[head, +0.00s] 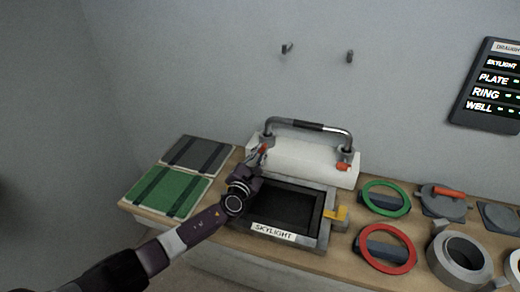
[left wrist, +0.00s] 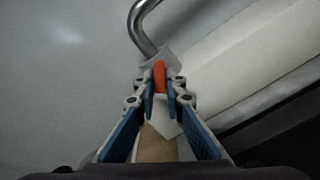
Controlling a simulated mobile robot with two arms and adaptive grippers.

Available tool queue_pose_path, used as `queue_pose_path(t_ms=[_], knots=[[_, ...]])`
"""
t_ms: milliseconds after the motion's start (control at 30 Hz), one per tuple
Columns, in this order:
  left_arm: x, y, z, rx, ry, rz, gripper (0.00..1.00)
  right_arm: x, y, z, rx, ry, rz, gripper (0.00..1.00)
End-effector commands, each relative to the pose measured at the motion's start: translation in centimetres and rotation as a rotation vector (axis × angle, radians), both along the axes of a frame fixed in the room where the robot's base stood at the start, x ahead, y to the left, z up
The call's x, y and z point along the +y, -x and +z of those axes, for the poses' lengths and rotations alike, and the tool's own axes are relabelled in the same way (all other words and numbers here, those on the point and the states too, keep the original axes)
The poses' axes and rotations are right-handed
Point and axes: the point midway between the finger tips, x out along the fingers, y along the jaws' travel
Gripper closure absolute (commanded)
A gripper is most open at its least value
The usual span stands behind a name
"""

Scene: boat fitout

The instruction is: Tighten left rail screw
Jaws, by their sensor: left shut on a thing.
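The metal rail (head: 308,126) is a bent tube with a dark middle, standing at the back of the white panel (head: 300,160). Its left end also shows in the left wrist view (left wrist: 143,32). The left rail screw (left wrist: 160,77) has an orange head at the foot of that end. My left gripper (head: 262,155) is shut on the orange screw, with one blue-sided finger on each side of it in the left wrist view (left wrist: 160,88). A second orange screw (head: 343,167) sits at the rail's right foot. My right gripper is not in view.
The skylight frame (head: 328,226) lies in front of the panel, with a yellow part (head: 336,213) at its right. Green (head: 158,192) and grey (head: 192,153) boards lie left. Green (head: 404,205) and red (head: 412,258) rings lie right. Two hooks (head: 349,57) are on the wall.

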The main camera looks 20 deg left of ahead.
Motion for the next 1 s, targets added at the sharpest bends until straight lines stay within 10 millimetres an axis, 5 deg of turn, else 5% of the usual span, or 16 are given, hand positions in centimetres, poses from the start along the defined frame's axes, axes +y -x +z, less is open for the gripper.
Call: queue_pose_path(t_ms=[600,1000], knots=[[-0.1,0.1,0.0,-0.016,-0.568,-0.001,1.0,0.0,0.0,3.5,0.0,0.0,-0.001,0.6],[0.0,0.0,-0.1,-0.025,-0.792,-0.002,1.0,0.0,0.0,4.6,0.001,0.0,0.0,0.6]])
